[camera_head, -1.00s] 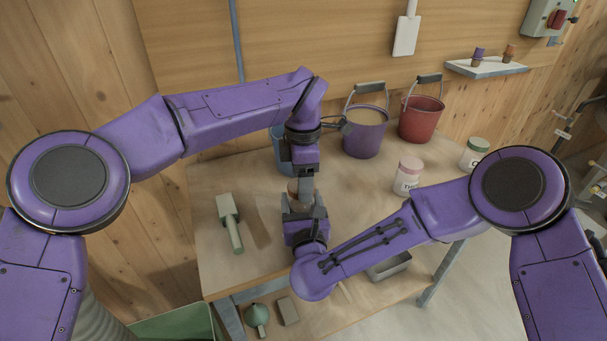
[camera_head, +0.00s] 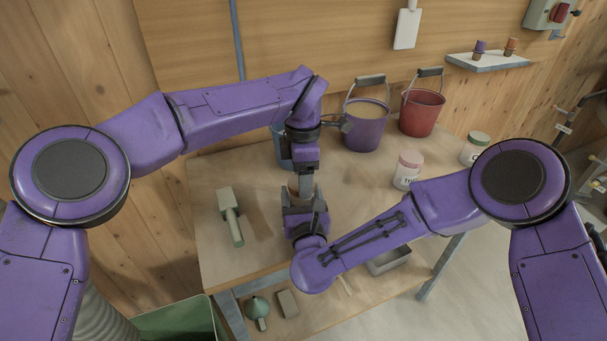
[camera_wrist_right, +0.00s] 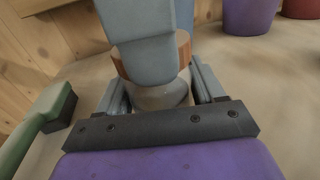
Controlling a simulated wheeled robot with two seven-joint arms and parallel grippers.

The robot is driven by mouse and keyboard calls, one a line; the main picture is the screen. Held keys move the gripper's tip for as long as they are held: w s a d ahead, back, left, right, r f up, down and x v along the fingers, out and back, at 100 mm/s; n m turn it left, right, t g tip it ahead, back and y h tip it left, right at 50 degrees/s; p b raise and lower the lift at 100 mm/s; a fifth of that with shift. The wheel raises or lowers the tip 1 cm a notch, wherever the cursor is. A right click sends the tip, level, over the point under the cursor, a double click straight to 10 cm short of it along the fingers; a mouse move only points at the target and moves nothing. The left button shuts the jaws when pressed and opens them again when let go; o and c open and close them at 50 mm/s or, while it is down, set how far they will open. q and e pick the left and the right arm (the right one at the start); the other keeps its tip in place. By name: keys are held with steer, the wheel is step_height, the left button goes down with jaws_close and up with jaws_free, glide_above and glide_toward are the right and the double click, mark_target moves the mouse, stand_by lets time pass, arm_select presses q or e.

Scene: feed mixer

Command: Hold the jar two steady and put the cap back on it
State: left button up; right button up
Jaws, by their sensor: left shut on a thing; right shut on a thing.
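My right gripper (camera_head: 304,193) is shut on jar two (camera_wrist_right: 162,96), with one jaw on each side of its pale body in the right wrist view. My left gripper (camera_head: 305,181) comes down from above and is shut on the brown cap (camera_wrist_right: 184,50). Its grey fingers cover most of the cap in the right wrist view. The cap is right over the jar's top; I cannot tell whether it is seated.
A metal tray (camera_head: 390,262) lies near my right forearm. Bare table lies right of the grippers.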

arm_select(q)
steer(key=shift+f, duration=0.1)
arm_select(e)
jaws_close()
arm_select(q)
steer(key=m, duration=0.4)
steer(key=shift+s+m, duration=0.1)
steer(key=shift+m, duration=0.3)
steer(key=m, duration=0.9)
steer(key=shift+s+a, duration=0.1)
steer(key=shift+a, duration=0.05)
steer(key=m, duration=0.6)
steer(key=shift+a+m, duration=0.1)
steer(key=shift+m, duration=0.2)
steer(key=o, duration=1)
